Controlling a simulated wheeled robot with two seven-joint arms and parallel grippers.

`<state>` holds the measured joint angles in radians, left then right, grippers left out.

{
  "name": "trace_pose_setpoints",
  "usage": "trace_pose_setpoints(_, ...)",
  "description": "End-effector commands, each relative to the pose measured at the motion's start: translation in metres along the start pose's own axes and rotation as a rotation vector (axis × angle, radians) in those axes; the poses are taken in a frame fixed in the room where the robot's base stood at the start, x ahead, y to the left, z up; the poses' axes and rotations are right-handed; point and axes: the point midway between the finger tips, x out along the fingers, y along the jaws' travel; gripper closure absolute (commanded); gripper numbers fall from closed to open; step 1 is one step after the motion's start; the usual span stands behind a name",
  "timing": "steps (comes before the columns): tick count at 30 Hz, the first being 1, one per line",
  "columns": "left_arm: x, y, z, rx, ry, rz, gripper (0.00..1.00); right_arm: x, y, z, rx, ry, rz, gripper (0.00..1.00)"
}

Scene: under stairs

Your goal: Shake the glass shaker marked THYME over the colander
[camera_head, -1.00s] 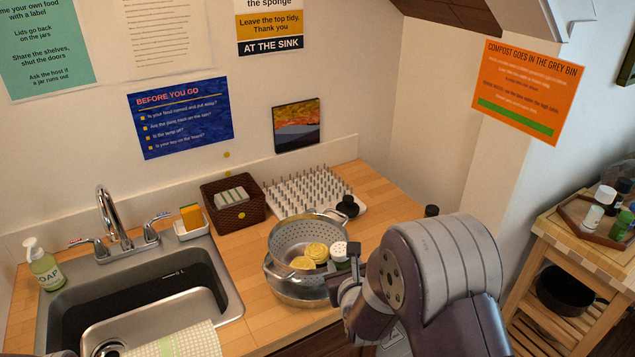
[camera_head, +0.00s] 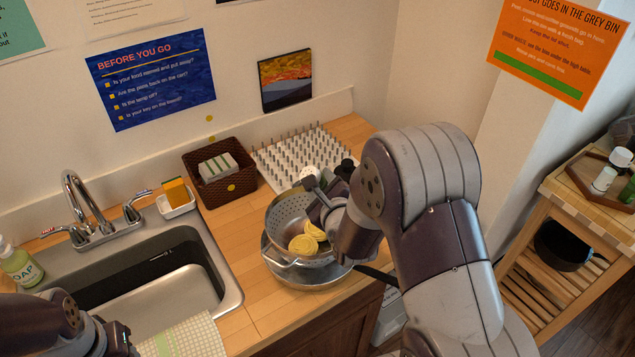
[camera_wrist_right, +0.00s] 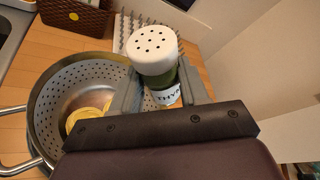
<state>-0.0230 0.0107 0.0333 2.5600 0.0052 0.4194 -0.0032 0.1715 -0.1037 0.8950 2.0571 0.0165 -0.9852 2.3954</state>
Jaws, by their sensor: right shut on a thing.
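The glass shaker (camera_wrist_right: 166,80) has a white perforated cap, green contents and a partly hidden label whose lettering I cannot fully read. My right gripper (camera_wrist_right: 163,90) is shut on its body, with a finger on each side. In the head view the shaker's white cap (camera_head: 308,172) shows above my right gripper (camera_head: 322,198), cap end up, at the colander's far right rim. The grey metal colander (camera_head: 283,218) holds yellow pasta nests (camera_head: 304,243). My left arm shows at the lower left corner, but its fingertips are out of frame.
The colander sits in a metal pan or bowl (camera_head: 290,275) on the wooden counter. Behind are a white pegged rack (camera_head: 285,150) and a brown basket (camera_head: 205,188). The sink (camera_head: 180,250) is to the left. A lower wooden shelf unit (camera_head: 540,220) stands at the right.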

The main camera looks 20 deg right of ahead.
Motion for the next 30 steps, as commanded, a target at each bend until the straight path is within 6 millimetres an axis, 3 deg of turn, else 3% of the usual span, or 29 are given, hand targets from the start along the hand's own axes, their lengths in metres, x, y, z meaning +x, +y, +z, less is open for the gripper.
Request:
trace_pose_setpoints(1, 0.015, 0.000, 0.002, 0.000, 0.000, 0.000, 0.60, 0.004, 0.007, -0.010, -0.066, 0.000, -0.027, 1.00)
trace_pose_setpoints(8, 0.047, 0.000, 0.006, 0.000, 0.000, 0.000, 0.60, 0.012, 0.010, -0.030, -0.451, 0.002, -0.187, 1.00)
trace_pose_setpoints(12, 0.065, 0.000, 0.008, 0.000, 0.000, 0.000, 0.60, 0.012, 0.009, -0.030, -0.843, 0.002, -0.348, 1.00)
trace_pose_setpoints(15, 0.078, 0.000, 0.009, 0.000, 0.000, 0.000, 0.60, 0.010, 0.005, -0.026, -1.044, 0.000, -0.434, 1.00)
trace_pose_setpoints(22, 0.098, 0.000, 0.012, 0.000, 0.000, 0.000, 0.60, 0.005, 0.000, -0.014, -1.293, 0.001, -0.535, 1.00)
trace_pose_setpoints(30, 0.102, 0.000, 0.012, 0.000, 0.000, 0.000, 0.60, 0.003, -0.004, -0.007, -1.387, 0.001, -0.570, 1.00)
